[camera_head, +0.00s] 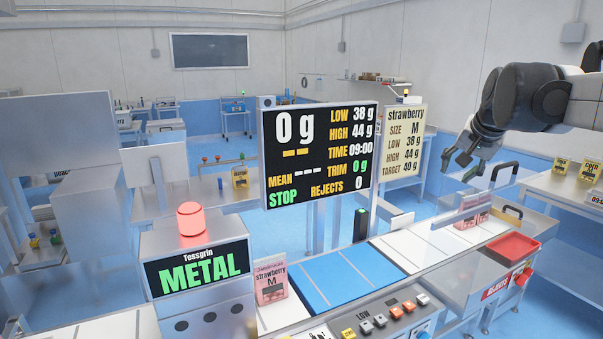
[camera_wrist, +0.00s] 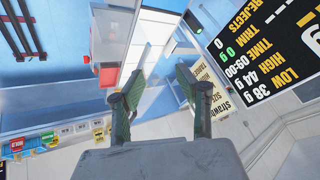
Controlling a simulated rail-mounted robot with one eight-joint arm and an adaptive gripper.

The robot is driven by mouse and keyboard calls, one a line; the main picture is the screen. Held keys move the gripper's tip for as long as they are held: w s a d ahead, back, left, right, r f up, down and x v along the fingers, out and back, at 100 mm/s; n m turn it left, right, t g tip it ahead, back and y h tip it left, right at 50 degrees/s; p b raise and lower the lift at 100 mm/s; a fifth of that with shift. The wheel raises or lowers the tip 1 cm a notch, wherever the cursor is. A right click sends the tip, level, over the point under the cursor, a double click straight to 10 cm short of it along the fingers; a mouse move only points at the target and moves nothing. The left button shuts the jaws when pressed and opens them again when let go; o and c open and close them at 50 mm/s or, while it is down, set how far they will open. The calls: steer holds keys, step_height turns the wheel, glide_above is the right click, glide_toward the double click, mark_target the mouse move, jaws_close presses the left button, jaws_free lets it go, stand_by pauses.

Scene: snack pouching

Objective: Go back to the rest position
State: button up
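My gripper (camera_head: 468,168) hangs in the air at the upper right of the head view, above the right end of the conveyor line. In the wrist view my gripper (camera_wrist: 158,78) has its two fingers spread apart with nothing between them. A pink strawberry M pouch (camera_head: 271,283) stands beside the metal detector (camera_head: 198,270), well away from my gripper. Another pink pouch (camera_head: 472,211) is on the line below my gripper, partly hidden behind a clear panel.
A display (camera_head: 320,155) reads 0 g and STOP. A strawberry sign (camera_head: 404,140) stands behind it. A red tray (camera_head: 511,248) sits at the line's right end. The blue belt (camera_head: 340,277) is bare. A red lamp (camera_head: 190,218) tops the detector.

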steer(key=s+a+f+n+b, duration=0.2)
steer(key=s+a+f, duration=0.3)
steer(key=s+f, duration=0.3)
steer(key=s+a+f+n+b, duration=0.2)
steer(key=s+a+f, duration=0.4)
steer(key=s+f, duration=0.3)
steer(key=s+a+f+n+b, duration=0.2)
steer(key=s+a+f, duration=0.3)
steer(key=s, duration=0.9)
step_height(320, 180, down, 4)
steer(key=shift+s+a+r+n+y, duration=0.2)
steer(key=shift+a+n+y, duration=0.1)
steer(key=shift+n, duration=0.2)
